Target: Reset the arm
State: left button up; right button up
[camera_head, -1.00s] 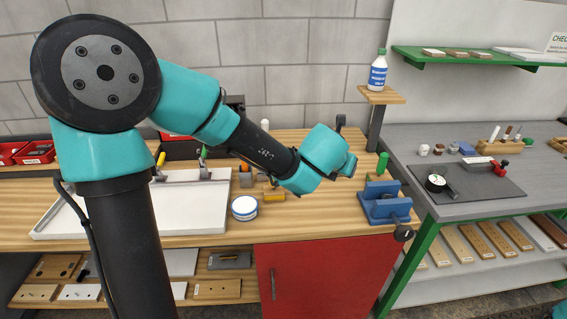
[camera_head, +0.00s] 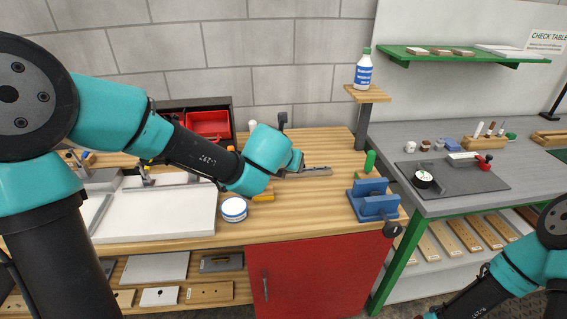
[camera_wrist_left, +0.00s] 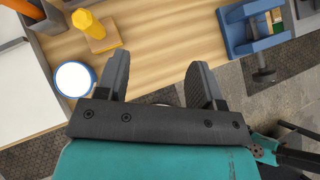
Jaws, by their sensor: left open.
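My left arm comes in from the left over the wooden bench (camera_head: 300,225). Its gripper (camera_head: 328,171) reaches out above the bench, left of the blue vise (camera_head: 373,204). In the left wrist view the left gripper (camera_wrist_left: 157,68) has its fingers spread wide with nothing between them. Bare wood and floor show below the gap. My right arm (camera_head: 535,260) shows in part at the lower right of the head view; its gripper is not visible.
A white tub (camera_head: 234,213), a yellow-handled tool (camera_wrist_left: 92,28) and the vise (camera_wrist_left: 256,30) stand near the left gripper. A white tray (camera_head: 150,225) lies left. A grey check table (camera_head: 450,204) with a dial gauge (camera_head: 424,177) stands right. A bottle (camera_head: 363,72) sits on a raised shelf.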

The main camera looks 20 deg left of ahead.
dwell(0.7)
pick_arm(q)
jog(key=s+d+f+n+g+h, duration=0.2)
jog(key=s+f+n+g, duration=0.3)
jog(key=f+n, duration=0.5)
jog(key=s+d+f+n+g+h, duration=0.1)
jog(key=s+d+f+n+g, duration=0.15)
jog(key=s+f+n, duration=0.75)
jog(key=s+a+f+n, duration=0.2)
jog(key=f+n, duration=0.4)
jog(key=f, duration=0.1)
jog(key=s+a+f+n, duration=0.2)
jog(key=f+n, duration=0.4)
jog(key=f, duration=0.1)
jog(key=s+a+f+n, duration=0.2)
jog(key=f+n, duration=0.3)
jog(key=f, duration=0.3)
jog(key=shift+s+n+g+h, duration=0.3)
jog(key=shift+n+g+h, duration=0.05)
jog(key=shift+n+h, duration=0.05)
